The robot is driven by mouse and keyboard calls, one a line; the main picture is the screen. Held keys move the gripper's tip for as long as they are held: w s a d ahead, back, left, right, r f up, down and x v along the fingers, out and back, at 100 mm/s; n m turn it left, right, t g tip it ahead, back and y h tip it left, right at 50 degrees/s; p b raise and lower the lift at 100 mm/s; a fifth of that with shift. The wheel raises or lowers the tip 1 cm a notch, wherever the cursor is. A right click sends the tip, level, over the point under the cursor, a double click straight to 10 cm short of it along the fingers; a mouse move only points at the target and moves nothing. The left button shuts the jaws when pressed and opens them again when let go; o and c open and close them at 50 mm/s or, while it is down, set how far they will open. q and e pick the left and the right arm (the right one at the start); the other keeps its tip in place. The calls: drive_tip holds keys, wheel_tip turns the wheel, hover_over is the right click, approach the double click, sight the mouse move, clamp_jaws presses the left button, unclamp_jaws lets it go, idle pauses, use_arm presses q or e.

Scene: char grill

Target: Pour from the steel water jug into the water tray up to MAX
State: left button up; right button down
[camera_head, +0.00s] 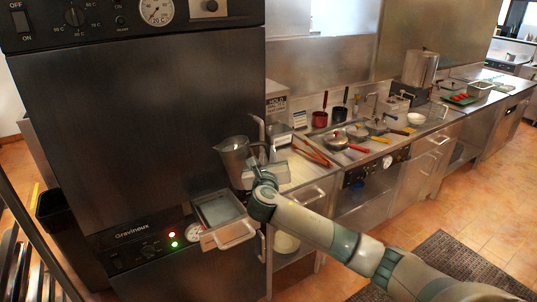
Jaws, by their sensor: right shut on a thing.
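The steel water jug (233,160) is held in the air just in front of the tall dark steel oven and above the pulled-out water tray. It looks close to upright, perhaps slightly tilted. My right gripper (255,170) is shut on the jug at its right side, where the handle is mostly hidden by the gripper. The water tray (233,233) is a shallow drawer with a bar handle, sticking out of the oven's lower front panel. Its inside looks pale grey; the water level and the MAX mark are too small to tell. My left gripper is not in view.
The oven (140,120) fills the left side, with red and green lights beside the tray. A steel counter (300,175) runs right with pans, red-handled tools and mugs. A dark mat (440,262) lies on the tiled floor.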

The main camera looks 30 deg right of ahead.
drive_tip(key=shift+w+d+f, duration=0.1)
drive_tip(key=shift+w+d, duration=0.1)
drive_tip(key=shift+s+a+f+b, duration=0.1)
drive_tip(key=shift+f+b, duration=0.75)
drive_tip(key=shift+b, duration=0.25)
wheel_tip(320, 180, down, 2)
drive_tip(key=b, duration=0.2)
drive_tip(key=shift+b, duration=0.3)
drive_tip(key=shift+f, duration=0.1)
drive_tip(key=shift+r+n+p, duration=0.9)
drive_tip(key=shift+r+p, duration=0.3)
drive_tip(key=shift+p, duration=1.2)
idle(0.3)
drive_tip(key=shift+a+r+n, duration=0.1)
drive_tip(key=shift+r+n, duration=0.3)
drive_tip(key=shift+r, duration=0.25)
idle(2.6)
